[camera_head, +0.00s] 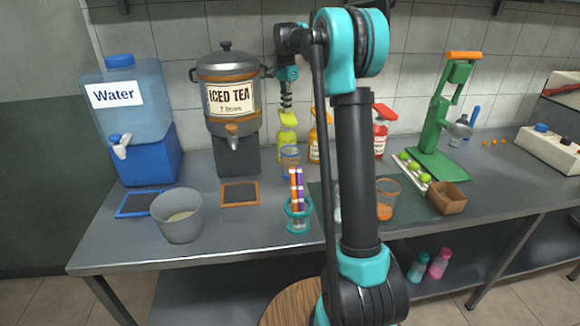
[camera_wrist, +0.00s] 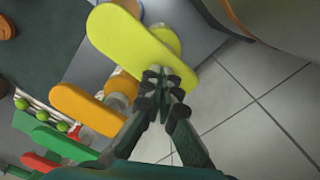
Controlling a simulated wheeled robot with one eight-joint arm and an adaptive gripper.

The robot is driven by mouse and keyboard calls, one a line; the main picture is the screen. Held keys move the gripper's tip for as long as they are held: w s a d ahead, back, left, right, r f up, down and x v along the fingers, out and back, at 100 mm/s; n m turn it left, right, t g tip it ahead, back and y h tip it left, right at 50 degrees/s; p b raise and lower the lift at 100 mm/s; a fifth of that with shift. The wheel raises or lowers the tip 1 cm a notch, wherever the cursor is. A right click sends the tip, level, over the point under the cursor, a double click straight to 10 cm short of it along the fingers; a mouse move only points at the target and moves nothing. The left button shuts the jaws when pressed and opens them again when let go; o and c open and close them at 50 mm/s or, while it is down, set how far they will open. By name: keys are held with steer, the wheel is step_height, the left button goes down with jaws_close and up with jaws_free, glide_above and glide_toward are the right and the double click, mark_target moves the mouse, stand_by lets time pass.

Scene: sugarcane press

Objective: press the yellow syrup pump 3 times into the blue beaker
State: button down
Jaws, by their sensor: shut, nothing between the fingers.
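The yellow syrup pump (camera_head: 287,139) stands at the back of the counter, its yellow-green head at the top. In the wrist view the flat, rounded pump head (camera_wrist: 128,38) fills the upper middle. My gripper (camera_head: 287,107) is shut and empty, pointing down just above the pump head. In the wrist view my gripper's fingertips (camera_wrist: 163,80) overlap the near end of the head; I cannot tell whether they touch it.
An orange pump (camera_head: 315,142) and a red pump (camera_head: 380,130) stand to the right. The iced tea pot (camera_head: 229,92) is close on the left. A teal cup (camera_head: 298,222) with coloured sticks stands in front. My arm hides part of the counter.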

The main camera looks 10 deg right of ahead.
steer(key=shift+f, duration=1.55)
steer(key=shift+r, duration=2.35)
steer(key=shift+f, duration=0.2)
steer(key=shift+f, duration=2.1)
steer(key=shift+r, duration=2.3)
steer(key=shift+f, duration=0.1)
